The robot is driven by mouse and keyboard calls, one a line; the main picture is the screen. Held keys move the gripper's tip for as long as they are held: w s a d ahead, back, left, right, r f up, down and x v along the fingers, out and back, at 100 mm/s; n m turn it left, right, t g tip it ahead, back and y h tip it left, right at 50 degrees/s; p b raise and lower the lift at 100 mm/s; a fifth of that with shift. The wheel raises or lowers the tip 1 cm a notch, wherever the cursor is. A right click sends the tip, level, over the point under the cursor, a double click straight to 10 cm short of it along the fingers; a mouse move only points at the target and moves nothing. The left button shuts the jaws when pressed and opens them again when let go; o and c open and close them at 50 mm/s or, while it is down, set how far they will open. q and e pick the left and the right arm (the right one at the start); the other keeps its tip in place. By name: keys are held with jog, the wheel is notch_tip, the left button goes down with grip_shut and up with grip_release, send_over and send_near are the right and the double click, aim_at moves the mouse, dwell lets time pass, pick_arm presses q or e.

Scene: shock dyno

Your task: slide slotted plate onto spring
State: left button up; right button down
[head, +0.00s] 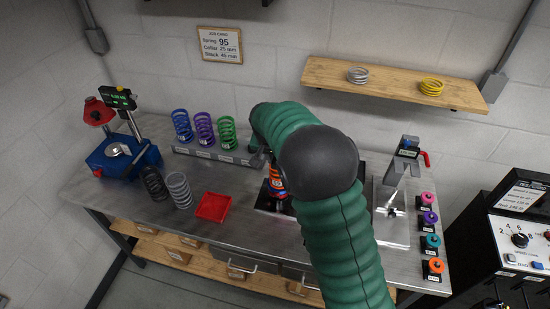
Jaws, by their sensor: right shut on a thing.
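My right arm, green and ribbed with a dark round joint, covers the middle of the bench in the head view. My right gripper (260,158) shows only in part, just right of the green spring. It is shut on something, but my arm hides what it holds. An orange spring (275,184) stands upright on a dark base beside the gripper, partly behind my arm. I cannot make out the slotted plate. My left gripper is not in view.
Blue (182,126), purple (203,129) and green springs (227,133) stand on a rack. Black (154,184) and grey springs (179,189) stand near a red tray (213,207). A blue scale (124,156) is at left. A grey press (402,160) and several coloured knobs (430,218) are at right.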

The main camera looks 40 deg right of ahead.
jog(key=shift+f, duration=0.3)
jog(key=c, duration=1.2)
grip_release()
jog(key=b+v, duration=0.3)
jog(key=v, duration=1.4)
jog(key=s+a+f+n+y+b, duration=0.1)
jog(key=s+a+f+n, duration=0.2)
jog(key=f, duration=0.6)
jog(key=s+a+f+n+y+b, duration=0.1)
jog(key=s+a+f+n+b, duration=0.1)
jog(key=s+a+f, duration=0.3)
jog(key=s+a+f+n+y+b, duration=0.1)
jog(key=s+a+f+n+b, duration=0.1)
jog(key=s+a+f+n, duration=0.3)
jog(key=s+f, duration=0.4)
jog(key=f, duration=0.6)
jog(key=shift+s, duration=0.15)
